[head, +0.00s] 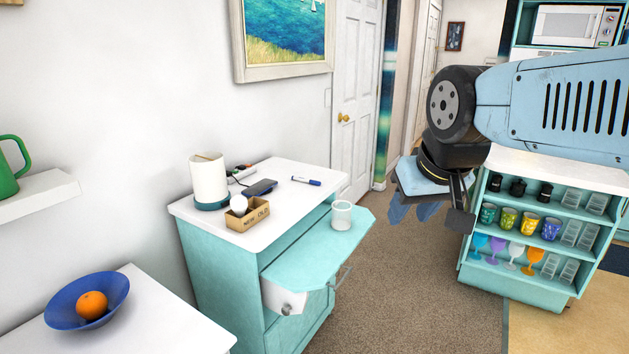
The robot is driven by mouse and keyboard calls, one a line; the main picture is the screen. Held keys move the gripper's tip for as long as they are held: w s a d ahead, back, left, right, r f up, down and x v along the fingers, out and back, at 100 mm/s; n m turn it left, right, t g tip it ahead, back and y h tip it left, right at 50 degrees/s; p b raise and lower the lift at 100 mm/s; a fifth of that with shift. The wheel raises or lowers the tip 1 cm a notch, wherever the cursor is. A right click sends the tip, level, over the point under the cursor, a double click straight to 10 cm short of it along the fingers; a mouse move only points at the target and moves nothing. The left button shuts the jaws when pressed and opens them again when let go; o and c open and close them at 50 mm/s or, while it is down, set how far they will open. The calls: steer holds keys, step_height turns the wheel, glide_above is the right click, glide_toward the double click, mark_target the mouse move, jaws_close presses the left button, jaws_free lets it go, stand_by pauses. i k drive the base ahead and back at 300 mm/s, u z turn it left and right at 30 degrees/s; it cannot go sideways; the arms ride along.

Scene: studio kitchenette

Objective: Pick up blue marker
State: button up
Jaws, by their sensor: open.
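The blue marker (306,181) lies flat on the white top of the teal cabinet (320,165), near its back right part. It has a white section and a dark blue end. My gripper (455,205) hangs at the right of the head view, its fingers pointing down. It is open, with nothing seen between the fingers. It is well to the right of the marker and apart from it, in front of the shelf unit.
A clear cup (341,215) stands on the teal pull-out leaf (310,245). A glassware shelf (540,225) stands right; carpet between is clear.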

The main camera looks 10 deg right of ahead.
mark_target(300, 179)
steer(key=z, duration=0.7)
steer(key=i, duration=2)
steer(key=u, duration=0.6)
steer(key=k, duration=0.75)
steer(key=u, duration=0.25)
steer(key=i, duration=0.8)
steer(key=z, duration=0.15)
